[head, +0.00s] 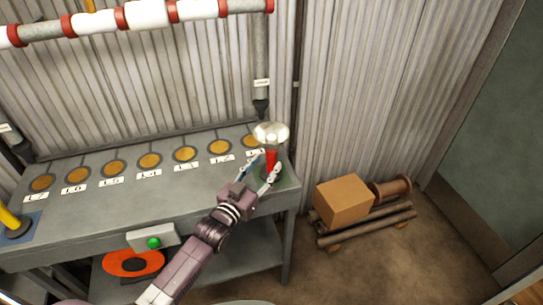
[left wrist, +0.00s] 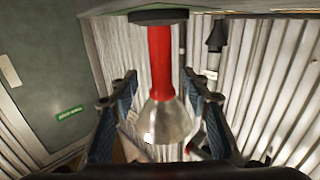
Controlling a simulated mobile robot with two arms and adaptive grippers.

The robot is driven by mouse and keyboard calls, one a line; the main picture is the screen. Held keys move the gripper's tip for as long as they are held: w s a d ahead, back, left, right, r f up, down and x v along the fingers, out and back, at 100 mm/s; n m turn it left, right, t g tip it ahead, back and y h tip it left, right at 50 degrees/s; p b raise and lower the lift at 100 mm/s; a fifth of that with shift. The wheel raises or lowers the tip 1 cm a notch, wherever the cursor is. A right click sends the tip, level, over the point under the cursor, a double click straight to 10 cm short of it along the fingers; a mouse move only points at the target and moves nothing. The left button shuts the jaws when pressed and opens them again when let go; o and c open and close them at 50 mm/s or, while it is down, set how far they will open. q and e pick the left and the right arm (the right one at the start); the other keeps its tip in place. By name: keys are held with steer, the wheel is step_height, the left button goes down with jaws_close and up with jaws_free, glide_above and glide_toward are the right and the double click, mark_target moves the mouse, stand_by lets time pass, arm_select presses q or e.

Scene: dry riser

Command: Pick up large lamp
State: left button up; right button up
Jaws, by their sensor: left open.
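The large lamp (head: 271,133) has a clear, silvery head on a red stem and stands upright at the right end of the grey bench (head: 180,208), over a green pad. My left gripper (head: 263,169) is open at the lamp, with its fingers near the red stem. In the left wrist view the scene looks upside down. There the lamp's red stem (left wrist: 160,58) and flared head lie between the open fingers, with a visible gap on each side. The dark round base shows at the top. My right gripper is not in view.
Several numbered yellow discs (head: 150,161) line the back of the bench. A yellow object (head: 9,219) stands at the left end. A green button box (head: 153,241) is on the front edge. A cardboard box (head: 343,200) and pipes lie on the floor at right.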

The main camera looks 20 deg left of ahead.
mark_target(268, 159)
arm_select(q)
steer(key=w, duration=0.2)
steer(key=shift+w+d+r+p, duration=0.1)
steer(key=shift+w+d+p, duration=0.05)
steer(key=shift+w+p, duration=0.2)
steer(key=shift+w+d, duration=0.2)
steer(key=shift+w, duration=0.75)
steer(key=shift+f, duration=0.2)
steer(key=c, duration=0.9)
jaws_close()
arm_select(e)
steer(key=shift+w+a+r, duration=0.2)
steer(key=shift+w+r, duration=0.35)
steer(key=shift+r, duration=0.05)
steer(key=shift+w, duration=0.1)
arm_select(q)
steer(key=shift+r, duration=0.25)
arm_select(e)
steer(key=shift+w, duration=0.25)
